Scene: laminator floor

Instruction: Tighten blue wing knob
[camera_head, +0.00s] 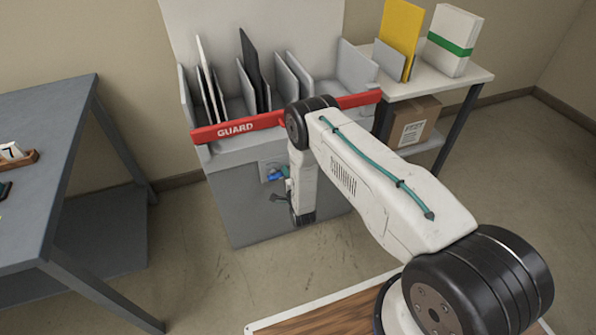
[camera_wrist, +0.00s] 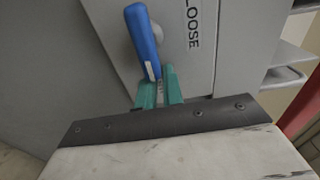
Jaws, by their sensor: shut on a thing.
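The blue wing knob (camera_head: 274,175) is on the front of the grey machine, below the red guard bar. In the wrist view the knob (camera_wrist: 142,35) shows as a long blue wing, tilted slightly with its upper end to the left. My gripper (camera_wrist: 159,88) has teal fingers that are shut on the lower end of the blue wing.
A red GUARD bar (camera_head: 235,128) crosses the machine front above the knob. Upright panels stand in slots behind it. A grey table (camera_head: 45,150) is at left. A side table (camera_head: 440,85) at right holds a yellow binder and a white-green box. The floor before the machine is clear.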

